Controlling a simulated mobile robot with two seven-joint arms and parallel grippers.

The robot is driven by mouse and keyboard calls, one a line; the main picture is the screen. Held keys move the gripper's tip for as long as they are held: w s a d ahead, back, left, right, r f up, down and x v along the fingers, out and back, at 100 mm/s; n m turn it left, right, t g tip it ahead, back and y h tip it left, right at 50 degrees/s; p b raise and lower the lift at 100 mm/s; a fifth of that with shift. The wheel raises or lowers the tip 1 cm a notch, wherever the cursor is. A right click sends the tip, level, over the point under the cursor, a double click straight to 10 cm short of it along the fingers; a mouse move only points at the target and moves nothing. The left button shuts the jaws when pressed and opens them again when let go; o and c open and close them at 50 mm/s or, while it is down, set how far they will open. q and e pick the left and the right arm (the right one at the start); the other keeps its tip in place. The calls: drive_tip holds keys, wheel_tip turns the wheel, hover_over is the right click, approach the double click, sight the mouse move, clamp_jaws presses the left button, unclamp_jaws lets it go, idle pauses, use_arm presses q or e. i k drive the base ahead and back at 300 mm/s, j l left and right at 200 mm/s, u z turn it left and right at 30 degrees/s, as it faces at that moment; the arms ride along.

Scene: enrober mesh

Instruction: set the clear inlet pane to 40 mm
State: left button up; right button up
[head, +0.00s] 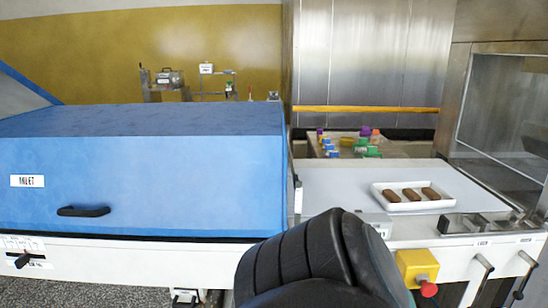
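A blue hood (150,170) with a label that seems to read INLET (27,181) and a dark handle (83,211) fills the left side; it looks closed. Below it at the far left is a small white scale plate (22,243) with a black lever (22,261); its marks are too small to read. A framed clear pane (505,110) stands at the right above the white belt. I cannot tell for sure which part is the inlet pane or its setting. Neither gripper shows; a black segmented part of mine covers the bottom middle.
A white tray (376,191) with brown bars (411,194) lies on the white belt surface (335,180). A yellow box with a red button (427,286) is on the front panel.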

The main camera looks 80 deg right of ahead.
sight(296, 177)
drive_tip(key=z, duration=2.7)
